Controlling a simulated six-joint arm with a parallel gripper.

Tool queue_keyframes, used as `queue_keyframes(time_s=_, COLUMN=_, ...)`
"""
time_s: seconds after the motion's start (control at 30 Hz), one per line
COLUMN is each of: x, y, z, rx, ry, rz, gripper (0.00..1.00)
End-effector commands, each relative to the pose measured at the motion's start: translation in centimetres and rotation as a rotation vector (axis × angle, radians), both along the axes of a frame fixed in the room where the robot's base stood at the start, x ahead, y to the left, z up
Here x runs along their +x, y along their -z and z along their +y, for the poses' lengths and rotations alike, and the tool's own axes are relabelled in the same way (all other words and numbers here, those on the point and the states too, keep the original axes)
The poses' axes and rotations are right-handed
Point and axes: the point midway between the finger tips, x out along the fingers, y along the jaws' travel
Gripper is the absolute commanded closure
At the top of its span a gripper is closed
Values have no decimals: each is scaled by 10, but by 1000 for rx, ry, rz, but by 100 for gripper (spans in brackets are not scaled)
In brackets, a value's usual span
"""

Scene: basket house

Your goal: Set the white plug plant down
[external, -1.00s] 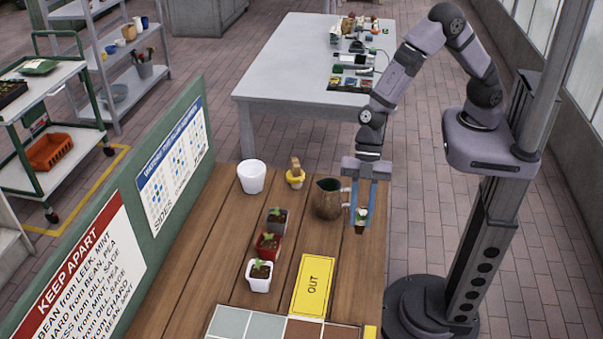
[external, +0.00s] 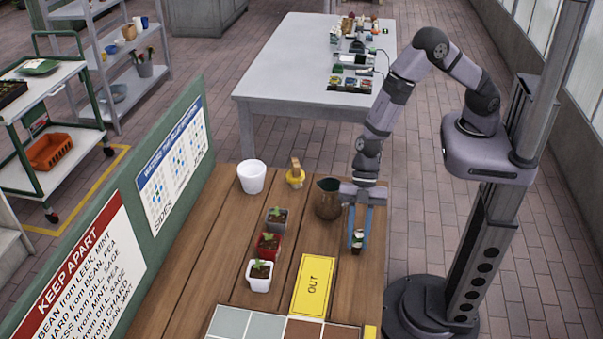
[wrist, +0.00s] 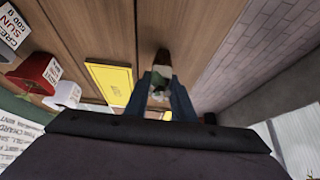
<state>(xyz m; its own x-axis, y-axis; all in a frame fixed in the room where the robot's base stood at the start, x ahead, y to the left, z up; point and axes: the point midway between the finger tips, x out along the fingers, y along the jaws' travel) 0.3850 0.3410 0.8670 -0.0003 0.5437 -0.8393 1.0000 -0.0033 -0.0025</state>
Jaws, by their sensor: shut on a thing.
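The white plug plant (external: 357,241) is a small seedling with green leaves over a dark and white plug. It is between the blue fingers of my gripper (external: 358,236), near the right edge of the wooden bench (external: 215,262). In the wrist view the plug plant (wrist: 160,76) shows between the two fingertips, partly hidden by them. My gripper (wrist: 161,85) is shut on it. I cannot tell whether its bottom touches the bench.
A yellow OUT card (external: 314,285) lies to the left and nearer. White (external: 259,275), red (external: 268,246) and grey (external: 277,219) pots with seedlings form a row. Tiles (external: 255,327) lie at the front.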

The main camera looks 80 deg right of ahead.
Motion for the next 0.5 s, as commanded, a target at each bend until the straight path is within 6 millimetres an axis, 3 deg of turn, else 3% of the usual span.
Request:
queue_keyframes(time_s=0.33, x=0, y=3, z=0, rx=-1, ry=1, rz=1, gripper=98)
queue_keyframes(time_s=0.37, x=0, y=3, z=0, rx=0, ry=0, rz=0, gripper=73)
queue_keyframes(time_s=0.4, x=0, y=3, z=0, rx=0, ry=0, rz=0, gripper=63)
queue_keyframes(time_s=0.5, x=0, y=3, z=0, rx=0, ry=0, rz=0, gripper=59)
